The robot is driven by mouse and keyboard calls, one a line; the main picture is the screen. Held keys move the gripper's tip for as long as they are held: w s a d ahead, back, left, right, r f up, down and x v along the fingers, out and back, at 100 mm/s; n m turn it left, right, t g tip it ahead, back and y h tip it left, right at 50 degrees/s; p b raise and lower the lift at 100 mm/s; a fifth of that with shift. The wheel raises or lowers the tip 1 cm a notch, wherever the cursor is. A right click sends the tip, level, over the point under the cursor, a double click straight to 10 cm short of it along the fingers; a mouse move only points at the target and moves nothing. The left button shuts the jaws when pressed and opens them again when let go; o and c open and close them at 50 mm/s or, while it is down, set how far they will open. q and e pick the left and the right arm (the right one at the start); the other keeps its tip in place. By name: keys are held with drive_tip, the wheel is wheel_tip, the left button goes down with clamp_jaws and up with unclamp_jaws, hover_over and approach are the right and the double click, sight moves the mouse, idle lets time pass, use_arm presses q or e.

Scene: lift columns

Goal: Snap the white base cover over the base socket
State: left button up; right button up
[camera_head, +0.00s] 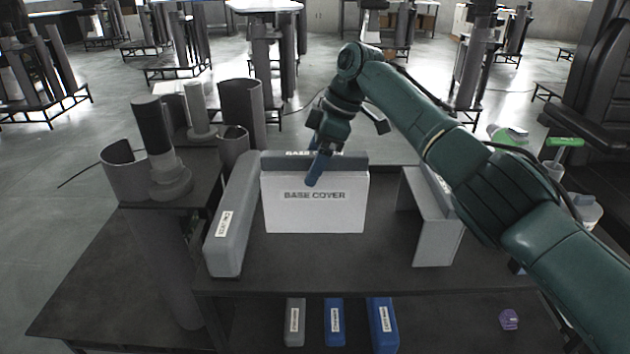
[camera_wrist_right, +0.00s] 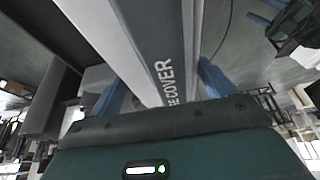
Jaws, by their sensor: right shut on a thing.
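The white base cover (camera_head: 315,212), a boxy panel marked "BASE COVER", stands upright on the dark workbench. I cannot tell which part is the base socket. My left gripper is not in view.
A long grey labelled box (camera_head: 233,215) stands left of the cover, and a grey angled panel (camera_head: 433,220) stands to its right. Cylindrical parts (camera_head: 168,165) crowd the left stand. Labelled blue boxes (camera_head: 382,325) sit on the lower shelf.

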wheel_tip(320, 180, up, 2)
drive_tip(key=shift+r+p, duration=0.9)
drive_tip(key=shift+p, duration=0.65)
drive_tip(key=shift+f, duration=0.1)
